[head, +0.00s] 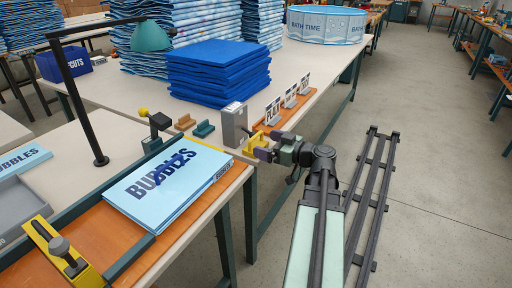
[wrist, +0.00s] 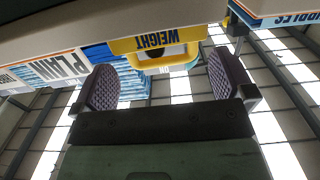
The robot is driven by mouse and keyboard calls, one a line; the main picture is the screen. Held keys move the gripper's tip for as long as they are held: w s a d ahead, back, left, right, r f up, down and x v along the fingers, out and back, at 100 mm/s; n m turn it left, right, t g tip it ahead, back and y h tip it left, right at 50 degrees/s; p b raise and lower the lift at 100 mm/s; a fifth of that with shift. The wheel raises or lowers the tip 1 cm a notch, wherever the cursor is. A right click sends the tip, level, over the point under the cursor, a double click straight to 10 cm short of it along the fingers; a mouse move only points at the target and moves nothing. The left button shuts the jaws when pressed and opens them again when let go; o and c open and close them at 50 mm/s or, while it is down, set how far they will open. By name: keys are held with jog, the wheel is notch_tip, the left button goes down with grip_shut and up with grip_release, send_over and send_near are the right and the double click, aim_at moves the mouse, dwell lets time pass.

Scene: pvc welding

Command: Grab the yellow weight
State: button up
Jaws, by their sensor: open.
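The yellow weight (head: 256,140) sits near the right edge of the workbench, just left of my gripper (head: 269,147) in the head view. In the wrist view, the yellow weight (wrist: 125,46) shows upside down at the top, with "WEIGHT" on its face and a yellow loop handle. My gripper (wrist: 166,82) is open there. Its two purple ridged pads stand wide apart, one to each side of the handle. The handle lies in line with the gap, and neither pad visibly touches it. In the head view my gripper partly covers the weight.
A grey upright box (head: 234,126) stands close behind the weight. An orange rack with cards (head: 287,105) is beyond it. The light-blue "BUBBLES" panel (head: 160,190) lies nearer, at left. The table edge is close to my gripper, with open floor (head: 430,170) to the right.

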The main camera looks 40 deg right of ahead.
aim_at(257, 139)
jog(key=x, duration=0.4)
jog(key=shift+w+a, duration=0.1)
jog(key=shift+w, duration=0.1)
jog(key=c, duration=1.1)
jog(key=shift+r, duration=0.2)
jog(key=shift+s+r, duration=0.1)
jog(key=shift+s, duration=0.1)
jog(key=f+v, duration=0.1)
jog(key=v, duration=1.6)
jog(key=shift+s, duration=0.3)
